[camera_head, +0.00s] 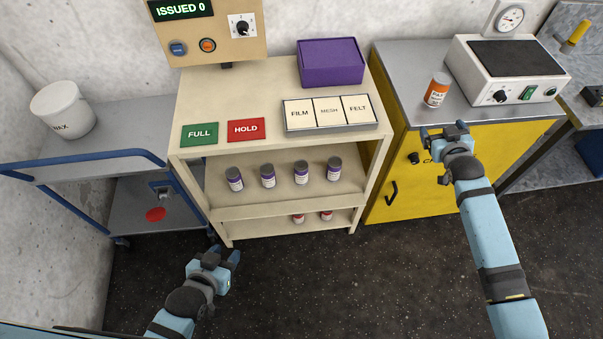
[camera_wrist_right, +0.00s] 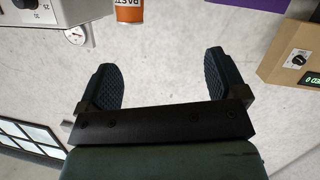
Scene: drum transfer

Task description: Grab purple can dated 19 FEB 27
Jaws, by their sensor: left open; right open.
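Several purple cans with white labels and dark lids stand in a row on the middle shelf: the leftmost can (camera_head: 235,179), a second can (camera_head: 268,175), a third can (camera_head: 301,172) and the rightmost can (camera_head: 334,168). Their dates are too small to read. My left gripper (camera_head: 228,255) is open and empty, low in front of the shelf unit's left side. My right gripper (camera_head: 442,130) is open and empty in front of the yellow cabinet, right of the cans. In the right wrist view its fingers (camera_wrist_right: 160,80) are spread apart with nothing between them.
The beige shelf unit (camera_head: 190,147) carries a purple box (camera_head: 331,62), green FULL and red HOLD cards, and a FILM/MESH/FELT tray. Red-and-white cans (camera_head: 327,216) stand on its bottom shelf. An orange can (camera_head: 437,90) stands on the yellow cabinet (camera_head: 400,190). A blue-railed cart (camera_head: 115,110) is left.

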